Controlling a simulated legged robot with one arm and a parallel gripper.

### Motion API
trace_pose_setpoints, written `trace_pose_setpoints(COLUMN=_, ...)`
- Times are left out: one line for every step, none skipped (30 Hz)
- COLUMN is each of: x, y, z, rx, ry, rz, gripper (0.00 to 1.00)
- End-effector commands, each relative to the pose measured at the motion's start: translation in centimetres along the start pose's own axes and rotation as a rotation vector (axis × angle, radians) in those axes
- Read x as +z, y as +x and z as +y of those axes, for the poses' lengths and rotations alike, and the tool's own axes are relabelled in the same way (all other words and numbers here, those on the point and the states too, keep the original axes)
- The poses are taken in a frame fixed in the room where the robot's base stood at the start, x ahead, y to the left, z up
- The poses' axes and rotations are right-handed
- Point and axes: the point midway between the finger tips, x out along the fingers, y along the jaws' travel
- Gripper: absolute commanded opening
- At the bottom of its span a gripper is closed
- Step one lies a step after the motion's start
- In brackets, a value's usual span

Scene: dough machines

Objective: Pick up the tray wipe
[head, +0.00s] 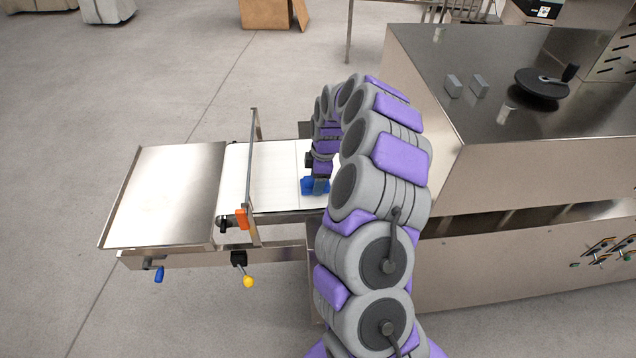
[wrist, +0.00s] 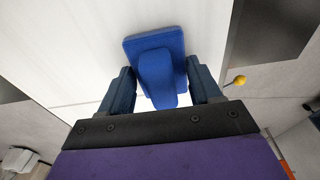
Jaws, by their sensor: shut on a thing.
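The tray wipe (wrist: 157,62) is a blue block with a flat square base and a raised rounded grip. In the wrist view it sits between the two dark fingers of my gripper (wrist: 158,92), which is shut on its grip. In the head view the blue wipe (head: 308,186) shows at the end of my arm, over the white belt (head: 270,170). My gripper (head: 318,178) is small there and partly hidden by my arm. I cannot tell whether the wipe touches the belt or is just above it.
A bare metal tray (head: 170,190) lies left of the belt. An upright metal guard (head: 252,160) with an orange clip crosses the belt. A yellow-knobbed lever (head: 248,281) and a blue handle (head: 159,274) stick out below. A large steel machine (head: 530,110) stands right.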

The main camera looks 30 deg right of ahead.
Motion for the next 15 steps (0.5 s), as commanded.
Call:
trace_pose_setpoints(x=0.2, y=0.0, z=0.1, rx=0.001, ry=0.001, rz=0.002, gripper=0.33)
trace_pose_setpoints(x=0.3, y=-0.1, z=0.2, rx=0.001, ry=0.001, rz=0.003, gripper=0.33)
trace_pose_setpoints(x=0.4, y=-0.1, z=0.2, rx=0.002, ry=0.001, rz=0.003, gripper=0.33)
trace_pose_setpoints(x=0.4, y=-0.1, z=0.2, rx=0.002, ry=0.001, rz=0.004, gripper=0.33)
trace_pose_setpoints(x=0.5, y=-0.2, z=0.3, rx=0.002, ry=0.001, rz=0.004, gripper=0.33)
trace_pose_setpoints(x=0.5, y=-0.3, z=0.3, rx=0.002, ry=0.002, rz=0.005, gripper=0.33)
trace_pose_setpoints(x=0.6, y=-0.4, z=0.3, rx=0.002, ry=0.002, rz=0.006, gripper=0.33)
trace_pose_setpoints(x=0.6, y=-0.6, z=0.3, rx=0.003, ry=0.002, rz=0.006, gripper=0.33)
trace_pose_setpoints(x=0.5, y=-0.9, z=0.3, rx=0.003, ry=0.002, rz=0.006, gripper=0.33)
trace_pose_setpoints(x=0.4, y=-1.1, z=0.3, rx=0.003, ry=0.002, rz=0.006, gripper=0.33)
trace_pose_setpoints(x=0.3, y=-1.4, z=0.3, rx=0.004, ry=0.002, rz=0.005, gripper=0.33)
trace_pose_setpoints(x=0.2, y=-1.8, z=0.3, rx=0.004, ry=0.002, rz=0.005, gripper=0.33)
trace_pose_setpoints(x=0.1, y=-2.1, z=0.2, rx=0.004, ry=0.003, rz=0.004, gripper=0.33)
trace_pose_setpoints(x=0.0, y=-2.4, z=0.2, rx=0.004, ry=0.003, rz=0.004, gripper=0.33)
trace_pose_setpoints(x=-0.1, y=-2.9, z=0.2, rx=0.004, ry=0.003, rz=0.004, gripper=0.33)
